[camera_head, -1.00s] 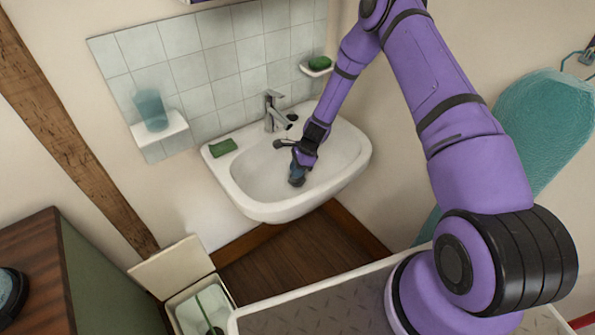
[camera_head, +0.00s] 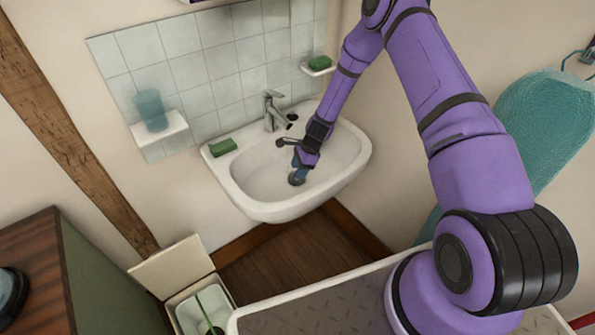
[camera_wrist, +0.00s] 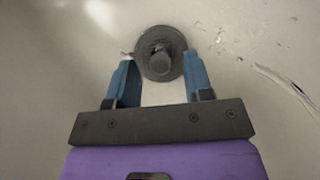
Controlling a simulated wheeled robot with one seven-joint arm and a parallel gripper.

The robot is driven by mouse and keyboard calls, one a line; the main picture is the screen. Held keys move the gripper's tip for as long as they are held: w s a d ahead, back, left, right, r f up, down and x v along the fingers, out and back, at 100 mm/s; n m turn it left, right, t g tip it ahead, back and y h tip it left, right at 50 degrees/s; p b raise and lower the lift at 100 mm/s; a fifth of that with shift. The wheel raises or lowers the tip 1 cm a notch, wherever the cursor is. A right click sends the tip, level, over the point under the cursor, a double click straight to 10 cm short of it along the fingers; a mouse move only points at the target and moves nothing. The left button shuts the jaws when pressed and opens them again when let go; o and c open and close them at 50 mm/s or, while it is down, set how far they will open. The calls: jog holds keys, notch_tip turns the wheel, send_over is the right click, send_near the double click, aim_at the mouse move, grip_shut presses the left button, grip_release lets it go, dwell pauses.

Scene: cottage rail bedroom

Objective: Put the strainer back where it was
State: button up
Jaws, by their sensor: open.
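The strainer (camera_wrist: 160,40) is a dark grey round disc with a knob at its middle, lying in the white sink basin (camera_head: 255,180). In the wrist view it sits just beyond and between the blue fingertips. In the head view the strainer (camera_head: 296,180) shows as a small dark disc low in the basin, below my gripper (camera_head: 300,167). My gripper (camera_wrist: 160,75) is open, its two fingers either side of the knob and apart from it. Whether the strainer sits in the drain opening cannot be told, since the disc covers what is under it.
A faucet (camera_head: 274,110) stands at the basin's back, near my forearm. A green sponge (camera_head: 222,146) lies on the left rim. A green soap (camera_head: 319,62) and a teal cup (camera_head: 151,108) sit on wall shelves. An open bin (camera_head: 205,305) stands below left.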

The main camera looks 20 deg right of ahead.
jog(key=shift+v, duration=0.9)
jog(key=d, duration=1.2)
jog(key=shift+s, duration=0.4)
jog(key=s+a+r+n+t+h, duration=0.2)
jog(key=r+n, duration=0.6)
jog(key=r, duration=2.1)
jog(key=s+a+r+n+h, duration=0.1)
jog(key=s+a+r+n, duration=0.1)
jog(key=s+r, duration=0.5)
jog(key=s+a+r+n, duration=0.2)
jog(key=s+r, duration=0.3)
jog(key=r, duration=0.4)
jog(key=s+r+n+t, duration=0.1)
jog(key=s+r+n, duration=0.2)
jog(key=s, duration=0.8)
jog(key=s+r+n+t+h, duration=0.1)
jog(key=s+r+n, duration=0.3)
jog(key=s, duration=0.7)
jog(key=shift+s+a+r+t+h, duration=0.3)
jog(key=shift+s+r+t, duration=0.1)
jog(key=shift+r, duration=0.55)
jog(key=shift+c, duration=0.4)
